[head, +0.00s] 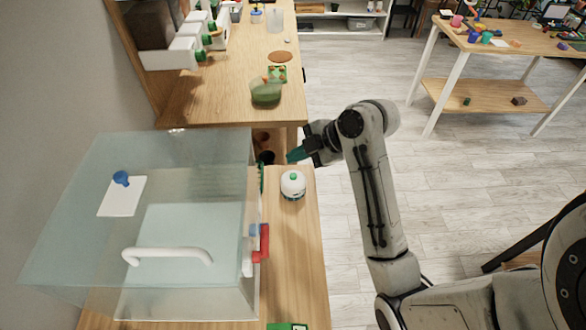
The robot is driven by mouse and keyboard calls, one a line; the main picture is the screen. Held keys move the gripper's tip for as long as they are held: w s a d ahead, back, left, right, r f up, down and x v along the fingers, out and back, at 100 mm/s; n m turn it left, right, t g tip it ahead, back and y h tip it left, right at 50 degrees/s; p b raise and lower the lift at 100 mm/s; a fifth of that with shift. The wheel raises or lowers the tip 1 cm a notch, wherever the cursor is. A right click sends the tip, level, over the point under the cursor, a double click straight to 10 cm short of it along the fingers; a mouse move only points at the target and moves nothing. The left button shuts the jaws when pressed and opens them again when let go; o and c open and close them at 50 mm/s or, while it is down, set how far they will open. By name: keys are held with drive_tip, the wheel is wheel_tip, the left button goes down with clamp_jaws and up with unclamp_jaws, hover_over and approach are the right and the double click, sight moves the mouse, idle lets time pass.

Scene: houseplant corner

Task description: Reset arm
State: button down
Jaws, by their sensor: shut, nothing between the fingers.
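My gripper (297,154) has dark jaws with teal fingertips. It is shut and empty, at the end of my grey arm, which reaches up from the lower right and bends left. The fingertips point left, above the gap between the near and far wooden counters. A small white round object with a green top (292,185) stands on the near counter just below the gripper in the picture, apart from it.
A clear glass case (150,220) with a white handle fills the near counter's left. A green watering can-like object (265,91) stands on the far counter (215,105). A table (510,45) with small items is at upper right. The floor (460,180) between is clear.

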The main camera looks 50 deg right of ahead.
wheel_tip(320, 180, up, 2)
drive_tip(key=shift+r+p, duration=0.1)
drive_tip(key=shift+p, duration=0.55)
